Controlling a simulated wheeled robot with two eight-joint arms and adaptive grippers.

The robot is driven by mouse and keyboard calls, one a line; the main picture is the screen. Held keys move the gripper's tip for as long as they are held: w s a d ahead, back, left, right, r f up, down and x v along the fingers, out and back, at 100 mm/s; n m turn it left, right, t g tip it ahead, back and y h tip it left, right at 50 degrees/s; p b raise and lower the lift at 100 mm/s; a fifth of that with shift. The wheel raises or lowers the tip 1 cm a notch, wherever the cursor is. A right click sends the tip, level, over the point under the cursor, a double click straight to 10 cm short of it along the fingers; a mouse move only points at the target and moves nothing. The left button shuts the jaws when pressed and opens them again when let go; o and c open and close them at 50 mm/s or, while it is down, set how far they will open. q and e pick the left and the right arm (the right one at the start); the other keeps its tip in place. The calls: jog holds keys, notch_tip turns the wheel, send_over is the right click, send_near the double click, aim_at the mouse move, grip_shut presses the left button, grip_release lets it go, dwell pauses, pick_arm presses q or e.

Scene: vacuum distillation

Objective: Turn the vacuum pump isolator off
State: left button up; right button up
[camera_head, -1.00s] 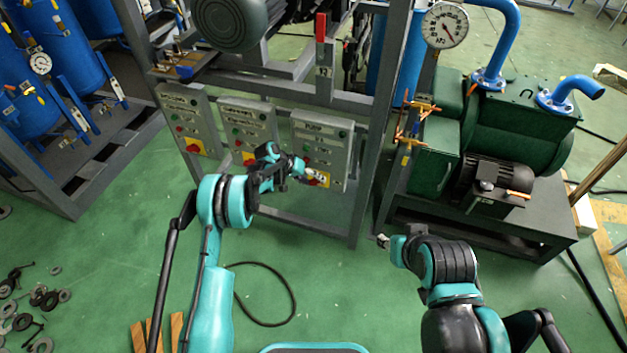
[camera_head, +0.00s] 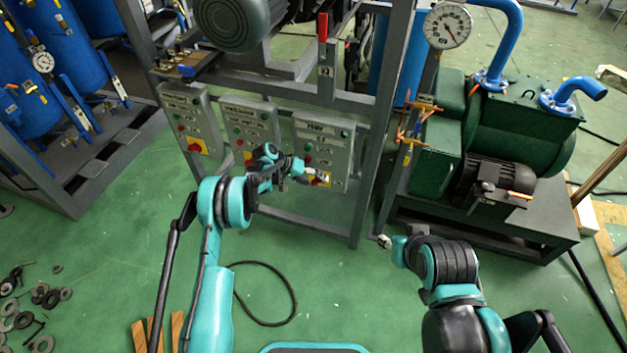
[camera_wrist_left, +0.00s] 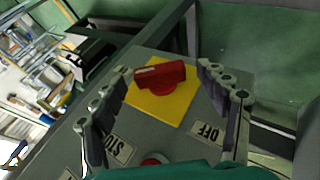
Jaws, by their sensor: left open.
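The vacuum pump isolator is a red rotary handle (camera_wrist_left: 160,76) on a yellow square plate (camera_wrist_left: 170,106) on a grey panel. In the left wrist view the handle lies roughly crosswise between my left gripper's (camera_wrist_left: 163,70) two fingers, with visible room on each side. An OFF label (camera_wrist_left: 203,131) is at its lower right and a STOP label (camera_wrist_left: 118,149) at its lower left. In the head view my left gripper (camera_head: 311,174) is at the bottom of the pump box (camera_head: 323,140), partly covering the yellow plate (camera_head: 322,180). My right gripper (camera_head: 383,241) is far from the panel; its jaws are too small to judge.
Two similar control boxes (camera_head: 251,133) (camera_head: 189,118) with buttons and red-yellow isolators sit left of the pump box. The grey frame's upright (camera_head: 377,140) stands right of it. A green pump (camera_head: 520,125) is at the right. A black cable (camera_head: 290,300) lies on the floor.

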pick_arm(q)
jog(key=shift+a+r, duration=0.1)
jog(key=v, duration=1.1)
jog(key=shift+a+r, duration=0.25)
jog(key=shift+s, duration=0.15)
